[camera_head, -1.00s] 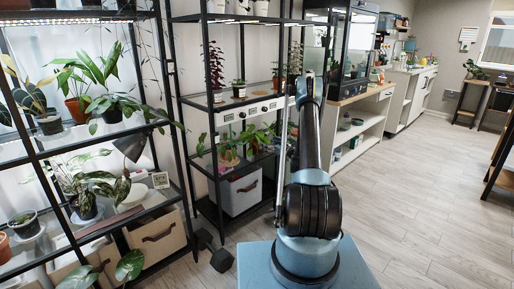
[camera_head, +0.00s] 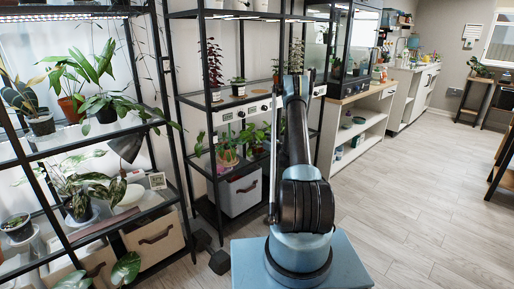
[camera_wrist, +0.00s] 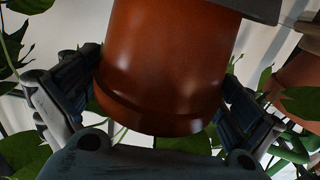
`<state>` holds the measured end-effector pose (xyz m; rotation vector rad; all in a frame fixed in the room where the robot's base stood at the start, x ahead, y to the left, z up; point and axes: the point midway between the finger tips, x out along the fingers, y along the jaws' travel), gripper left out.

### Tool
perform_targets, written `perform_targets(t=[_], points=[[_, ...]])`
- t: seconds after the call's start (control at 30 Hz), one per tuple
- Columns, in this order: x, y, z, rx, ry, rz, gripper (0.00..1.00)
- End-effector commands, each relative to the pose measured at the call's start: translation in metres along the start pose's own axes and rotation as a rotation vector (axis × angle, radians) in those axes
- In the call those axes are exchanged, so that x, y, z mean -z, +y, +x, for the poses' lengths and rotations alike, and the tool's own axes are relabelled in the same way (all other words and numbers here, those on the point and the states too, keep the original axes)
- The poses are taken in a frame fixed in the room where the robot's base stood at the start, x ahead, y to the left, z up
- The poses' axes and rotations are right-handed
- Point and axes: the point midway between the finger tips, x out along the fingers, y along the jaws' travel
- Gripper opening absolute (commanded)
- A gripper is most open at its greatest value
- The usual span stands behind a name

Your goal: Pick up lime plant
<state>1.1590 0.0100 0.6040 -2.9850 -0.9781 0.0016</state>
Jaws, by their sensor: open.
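A glossy orange-brown plant pot (camera_wrist: 165,65) fills the middle of the wrist view, and its top is cut off by the frame. My gripper (camera_wrist: 160,80) is open, with one dark finger on each side of this pot. I cannot tell whether the fingers touch it. Whether this pot holds the lime plant cannot be told, as its plant is not clearly in view. In the head view my arm reaches toward the middle rack and hides the gripper and what is at it.
Green leaves crowd around the gripper in the wrist view, with another brown pot (camera_wrist: 298,78) at right. The black middle rack (camera_head: 184,120) holds several potted plants and a white fabric bin (camera_head: 240,192). A plant rack stands at left. The wooden floor (camera_head: 430,200) at right is clear.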

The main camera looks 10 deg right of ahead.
Motion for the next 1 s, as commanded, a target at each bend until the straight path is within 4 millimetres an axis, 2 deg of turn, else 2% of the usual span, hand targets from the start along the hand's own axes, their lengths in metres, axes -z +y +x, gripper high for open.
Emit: perform_targets(t=[0.13,0.3,0.33,0.73,1.0], points=[[0.0,0.003,-0.002,-0.003,0.0,0.0,0.98],[0.0,0.006,-0.004,-0.006,0.0,0.0,0.59],[0.0,0.006,-0.004,-0.006,0.0,0.0,0.54],[0.007,0.007,-0.005,-0.007,0.0,0.0,0.54],[0.046,0.006,-0.005,-0.007,0.0,0.0,0.54]])
